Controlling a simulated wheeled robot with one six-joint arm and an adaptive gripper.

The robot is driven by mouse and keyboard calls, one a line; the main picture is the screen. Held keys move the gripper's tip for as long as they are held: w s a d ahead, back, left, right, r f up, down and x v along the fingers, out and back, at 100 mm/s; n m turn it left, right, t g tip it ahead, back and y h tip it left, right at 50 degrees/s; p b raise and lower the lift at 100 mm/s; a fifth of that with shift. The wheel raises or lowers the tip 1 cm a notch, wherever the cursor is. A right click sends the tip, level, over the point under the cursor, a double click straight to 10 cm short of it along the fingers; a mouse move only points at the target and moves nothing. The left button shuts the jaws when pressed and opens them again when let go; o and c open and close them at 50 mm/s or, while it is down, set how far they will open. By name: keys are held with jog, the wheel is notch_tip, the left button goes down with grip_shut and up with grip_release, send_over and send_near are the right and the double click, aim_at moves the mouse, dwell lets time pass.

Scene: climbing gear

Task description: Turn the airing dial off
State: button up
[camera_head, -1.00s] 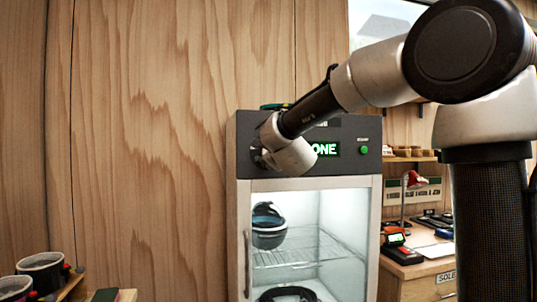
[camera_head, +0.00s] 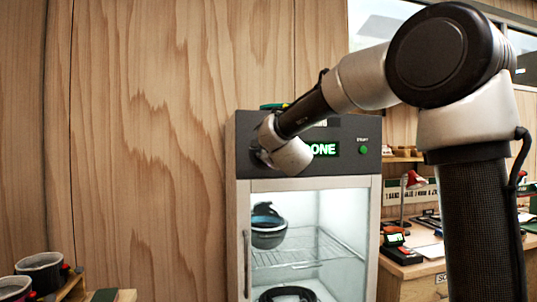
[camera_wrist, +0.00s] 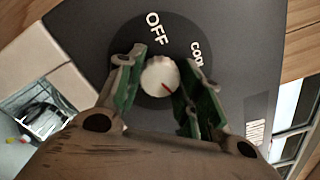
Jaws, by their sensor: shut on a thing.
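The airing dial is a white knob (camera_wrist: 160,77) with a red mark, on a black round plate lettered "OFF" (camera_wrist: 157,28) and, beside it, a partly readable word starting "CO". In the wrist view the red mark points to the lower right, away from "OFF". My gripper (camera_wrist: 161,81) has its green-padded fingers on either side of the knob and is shut on it. In the head view my wrist covers the dial at the left of the dark panel (camera_head: 345,132) atop the cabinet (camera_head: 232,215). A green display (camera_head: 323,149) there reads "ONE", its start hidden.
A green button (camera_head: 363,150) is at the panel's right. Behind the cabinet's glass door a blue-grey helmet-like item (camera_head: 268,228) sits on a wire shelf (camera_head: 318,252). A desk with a red lamp (camera_head: 416,180) stands right. Pots (camera_head: 40,268) stand lower left.

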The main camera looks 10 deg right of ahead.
jog(key=shift+n, duration=0.3)
jog(key=n, duration=2.7)
jog(key=shift+f, duration=0.3)
jog(key=o, duration=1)
jog(key=shift+o, duration=0.2)
jog(key=shift+r, duration=0.1)
jog(key=shift+s, duration=0.1)
